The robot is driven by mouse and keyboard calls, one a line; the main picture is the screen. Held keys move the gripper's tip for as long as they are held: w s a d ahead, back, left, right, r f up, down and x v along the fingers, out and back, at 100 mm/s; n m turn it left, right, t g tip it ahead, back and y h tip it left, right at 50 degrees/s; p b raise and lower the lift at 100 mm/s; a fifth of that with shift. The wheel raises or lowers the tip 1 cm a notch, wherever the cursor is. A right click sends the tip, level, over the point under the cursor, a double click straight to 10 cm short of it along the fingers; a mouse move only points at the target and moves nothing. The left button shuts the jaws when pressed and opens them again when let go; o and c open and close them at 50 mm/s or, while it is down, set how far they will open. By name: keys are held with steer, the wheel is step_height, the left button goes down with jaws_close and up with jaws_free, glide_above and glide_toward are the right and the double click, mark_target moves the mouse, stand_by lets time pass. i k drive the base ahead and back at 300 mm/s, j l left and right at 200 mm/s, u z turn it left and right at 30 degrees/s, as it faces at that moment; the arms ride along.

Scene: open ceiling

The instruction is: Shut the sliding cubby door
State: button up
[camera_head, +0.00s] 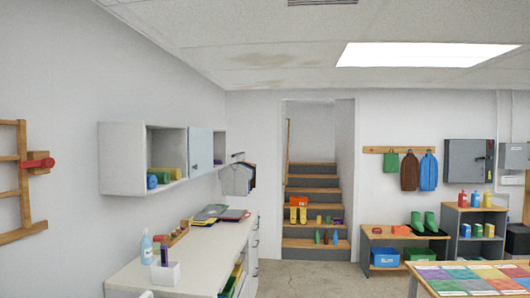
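A white wall cubby (122,158) hangs on the left wall above a long counter. A pale blue-grey door panel (201,150) with a small dark handle stands across its middle part. Left of the panel, the cubby is open and rolled items in blue, green and yellow (163,177) show inside. Right of the panel, another open part shows a small item on its floor. My gripper is not in this view.
The white counter (190,255) below the cubby holds a spray bottle (146,247), a white box and folders. Hangers with grey cloth (238,180) hang just beyond the cubby. Bare floor (310,275) shows before the stairs. A table (470,280) stands at right.

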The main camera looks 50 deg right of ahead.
mark_target(200, 142)
steer(key=z, duration=1.2)
steer(key=i+l+z, duration=0.3)
steer(key=i, duration=0.2)
steer(key=i+l+z, duration=0.35)
steer(key=i, duration=0.2)
steer(key=i+z, duration=0.3)
steer(key=i, duration=0.25)
steer(key=i+u, duration=0.2)
steer(key=i, duration=0.45)
steer(key=i+l+u, duration=0.15)
steer(key=i, duration=0.45)
steer(key=i+u, duration=0.2)
steer(key=u, duration=0.2)
steer(key=i+l+u, duration=0.15)
steer(key=u, duration=0.25)
steer(key=i+l+u, duration=0.15)
steer(key=u, duration=0.3)
steer(key=i+l+u, duration=0.15)
steer(key=u, duration=0.25)
steer(key=l+u, duration=0.4)
steer(key=i+j, duration=0.05)
